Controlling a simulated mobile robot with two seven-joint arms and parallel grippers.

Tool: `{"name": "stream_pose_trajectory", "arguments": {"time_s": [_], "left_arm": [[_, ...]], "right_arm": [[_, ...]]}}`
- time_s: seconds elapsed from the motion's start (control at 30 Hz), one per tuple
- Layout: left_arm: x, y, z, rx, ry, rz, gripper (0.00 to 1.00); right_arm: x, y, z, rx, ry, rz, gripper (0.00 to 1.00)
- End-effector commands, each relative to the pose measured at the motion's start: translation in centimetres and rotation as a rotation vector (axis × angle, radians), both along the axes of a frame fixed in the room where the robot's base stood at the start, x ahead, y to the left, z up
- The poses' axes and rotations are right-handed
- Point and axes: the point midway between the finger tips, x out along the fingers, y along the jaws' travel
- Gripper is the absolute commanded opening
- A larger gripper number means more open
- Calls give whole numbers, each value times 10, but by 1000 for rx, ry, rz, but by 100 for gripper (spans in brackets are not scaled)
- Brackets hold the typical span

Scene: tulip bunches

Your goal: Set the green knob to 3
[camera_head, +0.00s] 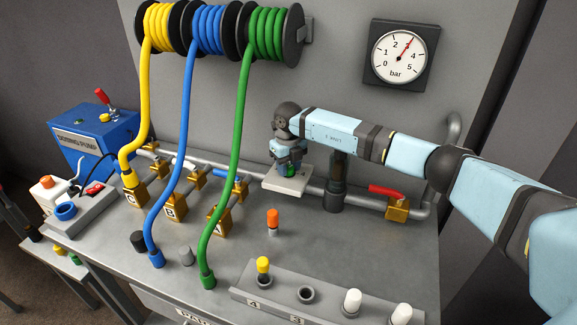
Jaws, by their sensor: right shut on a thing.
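The green knob (291,172) sits on a pale plate (286,182) in front of the pipe, at the middle of the view. My right gripper (290,167) reaches in from the right, points down and is shut on the knob, covering most of it. Any marks or numbers around the knob are too small or hidden to read. The round gauge (398,56) on the wall is marked bar; its red needle points up and right, between the 2 and the 4. My left gripper is not in view.
Yellow, blue and green hoses (226,160) hang from wall reels to the bench. A red-handled valve (397,208) is on the pipe at right. An orange-capped piece (273,221) and a numbered rack (326,305) stand in front. The blue dosing pump (92,140) is at left.

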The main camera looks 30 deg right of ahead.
Motion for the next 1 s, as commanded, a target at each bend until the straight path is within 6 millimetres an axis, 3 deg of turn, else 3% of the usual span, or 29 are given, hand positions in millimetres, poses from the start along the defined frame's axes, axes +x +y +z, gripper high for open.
{"name": "stream_pose_trajectory", "arguments": {"time_s": [0.13, 0.17, 0.23, 0.27, 0.57, 1.0], "left_arm": [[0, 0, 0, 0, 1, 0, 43], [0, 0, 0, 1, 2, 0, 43], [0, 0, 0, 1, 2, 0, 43], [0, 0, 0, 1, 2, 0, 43], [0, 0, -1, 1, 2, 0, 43], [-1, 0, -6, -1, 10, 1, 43]], "right_arm": [[1, -1, 1, 0, -2, -1, 14], [1, -1, 1, 0, -2, 0, 44], [1, -1, 1, 0, -2, 0, 60], [1, -1, 1, 0, -2, 0, 63], [0, 0, 3, 0, -2, 1, 63], [1, -1, 65, 0, -3, 0, 63]]}}
